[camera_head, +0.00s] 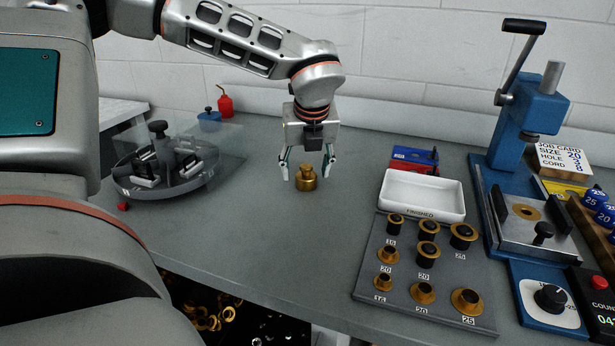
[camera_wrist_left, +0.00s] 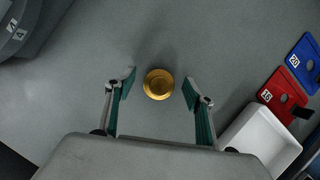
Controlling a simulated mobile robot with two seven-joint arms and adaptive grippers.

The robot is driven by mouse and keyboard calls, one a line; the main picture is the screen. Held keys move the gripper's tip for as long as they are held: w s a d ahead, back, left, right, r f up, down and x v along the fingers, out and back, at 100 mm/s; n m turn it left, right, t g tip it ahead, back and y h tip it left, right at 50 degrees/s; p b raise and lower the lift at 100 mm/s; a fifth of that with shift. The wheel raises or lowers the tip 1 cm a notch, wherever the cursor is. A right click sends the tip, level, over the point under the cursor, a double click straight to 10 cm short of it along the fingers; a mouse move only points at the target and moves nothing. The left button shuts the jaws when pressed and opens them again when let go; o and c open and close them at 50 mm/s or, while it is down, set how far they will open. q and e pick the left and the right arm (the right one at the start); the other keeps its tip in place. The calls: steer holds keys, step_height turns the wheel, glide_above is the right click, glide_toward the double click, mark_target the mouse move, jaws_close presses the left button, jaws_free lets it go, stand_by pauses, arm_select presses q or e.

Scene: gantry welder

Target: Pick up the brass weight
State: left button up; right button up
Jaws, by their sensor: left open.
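The brass weight (camera_head: 306,179) stands upright on the grey table, a short gold cylinder with a narrower top. In the left wrist view the weight (camera_wrist_left: 158,84) shows from above as a round gold disc, just ahead of the fingertips and near the middle between them. My left gripper (camera_head: 307,172) points down over the weight, with one finger on each side. It is open and holds nothing. In the left wrist view both fingers of the gripper (camera_wrist_left: 159,86) are apart, with a gap between each and the weight. My right gripper is not in view.
A white tray (camera_head: 450,202) labelled "FINISHED" and a grey board (camera_head: 368,278) with several brass fittings lie to the right. A blue press (camera_head: 540,110) stands farther right. A round clear-covered turntable (camera_head: 183,192) is at left. The table around the weight is clear.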

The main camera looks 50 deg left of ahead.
arm_select(q)
steer(key=shift+r, duration=0.15)
jaws_close()
steer(key=shift+r, duration=0.15)
